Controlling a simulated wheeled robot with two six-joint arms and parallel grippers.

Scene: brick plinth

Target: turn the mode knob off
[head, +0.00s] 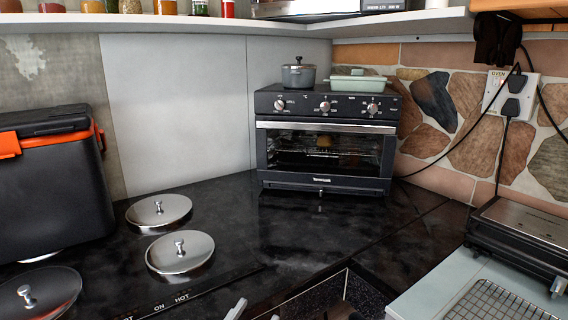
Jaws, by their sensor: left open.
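A black toaster oven (325,182) with a glass door stands in the back corner of the counter, its door shut. Its top panel carries three silver knobs in a row: a left knob (279,105), a middle knob (324,106) and a right knob (372,109). The panel lettering is too small to read, so I cannot tell which is the mode knob or where it points. My left gripper (256,313) shows only its pale fingertips at the bottom edge. It is open, apart from the oven and well in front of it. My right gripper is not in view.
A grey pot (298,74) and a pale green dish (357,83) stand on the oven. Round metal lids (180,253) lie on the black hob at left. A black and orange box (52,190) stands far left. A shelf (230,22) overhangs the back. The counter before the oven is clear.

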